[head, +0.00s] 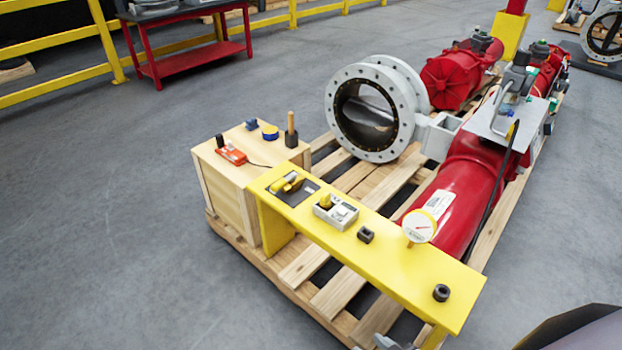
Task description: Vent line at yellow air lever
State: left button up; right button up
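A yellow lever (292,184) lies on a dark plate at the left end of a yellow bench (400,284). It appears to be the air lever; its exact setting is too small to tell. A red actuator cylinder (468,185) lies behind the bench, joined to a grey flanged butterfly valve (372,112). Its disc stands inside the ring. No air line can be clearly traced to the lever.
Everything stands on a wooden pallet (305,265). The floor at left is clear.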

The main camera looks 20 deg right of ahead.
aim_at(281, 183)
jog(key=i+j+z, duration=0.15)
jog(key=z, duration=0.35)
jog(key=i+j+z, duration=0.2)
jog(key=z, duration=0.25)
jog(key=i+j+z, duration=0.15)
jog(key=z, duration=0.15)
jog(key=i+j+z, duration=0.1)
jog(key=j+z, duration=0.2)
jog(key=i+j+z, duration=0.1)
jog(key=j+z, duration=0.2)
jog(key=j, duration=0.1)
